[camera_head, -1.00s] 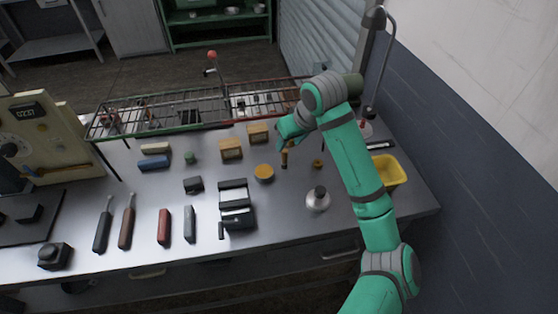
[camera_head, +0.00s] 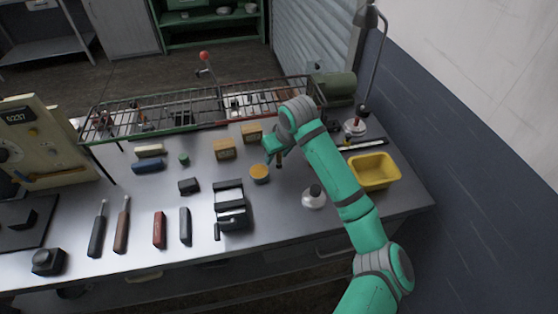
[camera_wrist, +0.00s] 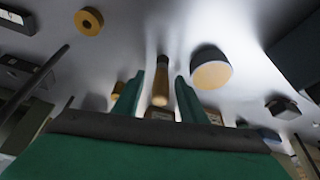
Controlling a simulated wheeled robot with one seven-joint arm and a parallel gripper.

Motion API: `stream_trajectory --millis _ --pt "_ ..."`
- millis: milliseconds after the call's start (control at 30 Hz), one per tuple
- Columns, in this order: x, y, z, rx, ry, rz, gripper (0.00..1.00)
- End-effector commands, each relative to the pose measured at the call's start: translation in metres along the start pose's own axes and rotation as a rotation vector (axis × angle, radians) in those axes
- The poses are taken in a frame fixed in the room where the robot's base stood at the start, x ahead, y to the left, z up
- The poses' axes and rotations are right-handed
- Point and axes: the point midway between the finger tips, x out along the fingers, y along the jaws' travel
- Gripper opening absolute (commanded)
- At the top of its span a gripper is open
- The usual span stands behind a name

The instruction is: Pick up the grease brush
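The grease brush (camera_head: 279,161) shows as a short brown stick just below my gripper, seemingly upright on the workbench. In the wrist view its tan handle (camera_wrist: 160,86) lies between my two green fingers. My gripper (camera_wrist: 159,92) is open, with a gap visible on each side of the handle. In the head view my gripper (camera_head: 271,150) is directly over and beside the brush, behind the round orange-topped tin. The brush's lower end is hard to make out.
The orange-topped tin (camera_head: 259,173) stands close to the brush, and also in the wrist view (camera_wrist: 211,70). A ring (camera_wrist: 88,20) lies on the other side. A wire rack (camera_head: 190,107) runs behind.

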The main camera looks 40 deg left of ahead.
Motion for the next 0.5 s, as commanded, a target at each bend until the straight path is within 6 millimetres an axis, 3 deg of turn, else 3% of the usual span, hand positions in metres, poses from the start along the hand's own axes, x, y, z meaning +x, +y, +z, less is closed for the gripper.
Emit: stream_trajectory --millis 333,500 --pt "0.0094 -0.0001 -0.0001 -0.001 0.000 0.000 0.38" --pt "0.0092 -0.0001 -0.0002 -0.001 0.001 0.000 0.00"
